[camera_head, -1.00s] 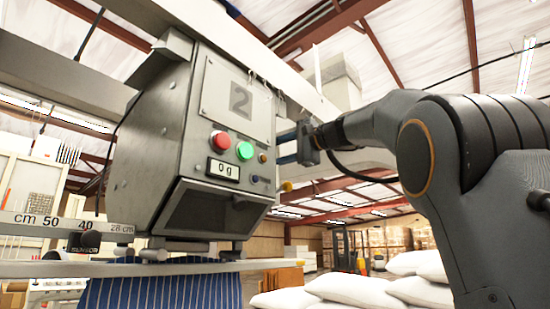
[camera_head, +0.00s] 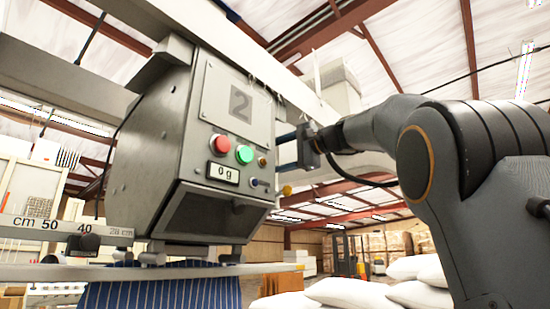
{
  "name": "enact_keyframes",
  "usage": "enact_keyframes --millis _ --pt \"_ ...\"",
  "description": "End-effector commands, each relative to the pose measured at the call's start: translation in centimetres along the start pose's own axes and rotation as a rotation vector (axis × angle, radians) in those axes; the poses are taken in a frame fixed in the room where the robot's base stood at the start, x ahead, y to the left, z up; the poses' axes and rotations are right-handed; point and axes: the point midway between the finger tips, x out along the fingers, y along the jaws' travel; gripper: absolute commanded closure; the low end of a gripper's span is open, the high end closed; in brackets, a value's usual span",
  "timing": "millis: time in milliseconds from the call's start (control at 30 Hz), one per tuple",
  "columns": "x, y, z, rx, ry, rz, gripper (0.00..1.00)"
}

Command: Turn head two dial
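Head two is a grey metal housing (camera_head: 152,150) at left centre, with a plate marked "2" (camera_head: 238,103). Its front carries a red button (camera_head: 220,143), a lit green button (camera_head: 244,154) and a display (camera_head: 223,173) reading 0 g. A small brass-coloured knob (camera_head: 262,162) and a small dark blue knob (camera_head: 254,183) sit near the right edge. A yellow knob (camera_head: 287,190) shows beyond that edge. I cannot tell which knob is the dial. My gripper (camera_head: 290,149) is at the housing's right side, pointing left, close to the brass-coloured knob. Its fingertips are partly unclear, and contact cannot be told.
A ruler bar (camera_head: 66,228) marked in cm runs below the head at left. Blue striped cloth (camera_head: 160,289) hangs beneath the head. White sacks (camera_head: 345,291) are piled at lower right. A beam (camera_head: 225,36) crosses above. A forklift (camera_head: 345,255) stands far back.

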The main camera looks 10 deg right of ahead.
Motion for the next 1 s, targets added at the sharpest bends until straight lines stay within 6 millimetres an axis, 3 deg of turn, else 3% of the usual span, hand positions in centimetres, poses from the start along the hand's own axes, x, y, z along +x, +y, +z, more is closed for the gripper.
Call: enact_keyframes --millis 500,1000 --pt "-7.0 0.1 -0.1 0.0 0.003 0.0 0.41" --pt "-7.7 0.0 0.0 0.0 0.0 0.0 0.41"
